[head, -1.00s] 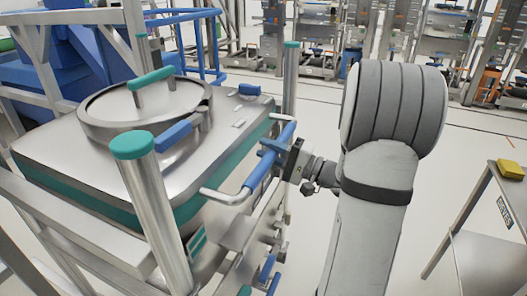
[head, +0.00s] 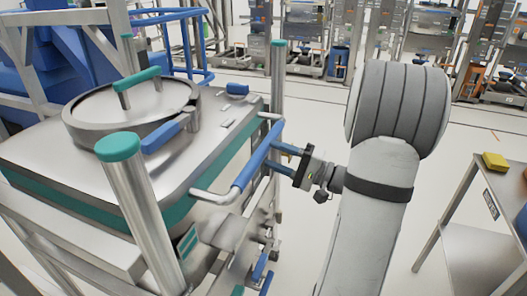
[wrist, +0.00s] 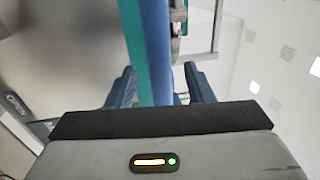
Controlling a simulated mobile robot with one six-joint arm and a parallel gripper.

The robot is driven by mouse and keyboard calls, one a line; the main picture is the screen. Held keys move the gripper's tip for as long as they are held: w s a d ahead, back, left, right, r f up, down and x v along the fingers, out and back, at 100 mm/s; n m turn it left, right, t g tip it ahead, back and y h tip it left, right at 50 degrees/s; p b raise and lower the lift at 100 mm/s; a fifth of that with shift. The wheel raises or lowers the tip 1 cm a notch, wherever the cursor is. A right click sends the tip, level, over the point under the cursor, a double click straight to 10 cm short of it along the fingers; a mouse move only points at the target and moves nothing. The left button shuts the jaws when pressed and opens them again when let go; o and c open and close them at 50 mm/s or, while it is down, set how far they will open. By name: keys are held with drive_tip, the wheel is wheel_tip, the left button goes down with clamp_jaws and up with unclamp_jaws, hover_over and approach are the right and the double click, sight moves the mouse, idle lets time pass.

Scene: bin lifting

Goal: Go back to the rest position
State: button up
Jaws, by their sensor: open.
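A steel bin (head: 205,155) with a teal band and a round lid (head: 130,110) stands in a frame at the left of the head view. A blue-gripped handle (head: 248,168) runs along its right side. My gripper (head: 276,159) is open and empty beside this handle, its blue fingers pointing left toward it. In the wrist view, the blue handle bar (wrist: 155,45) shows between and beyond the two fingertips of my gripper (wrist: 160,75). Any contact between fingers and handle cannot be told.
A steel post with a teal cap (head: 118,147) stands at the front of the frame and another (head: 278,85) behind the handle. A metal table (head: 480,245) with a yellow object (head: 495,162) is at right. Open floor (head: 320,110) lies behind my arm; racks line the back.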

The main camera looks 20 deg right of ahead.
drive_tip(key=shift+v, duration=1.15)
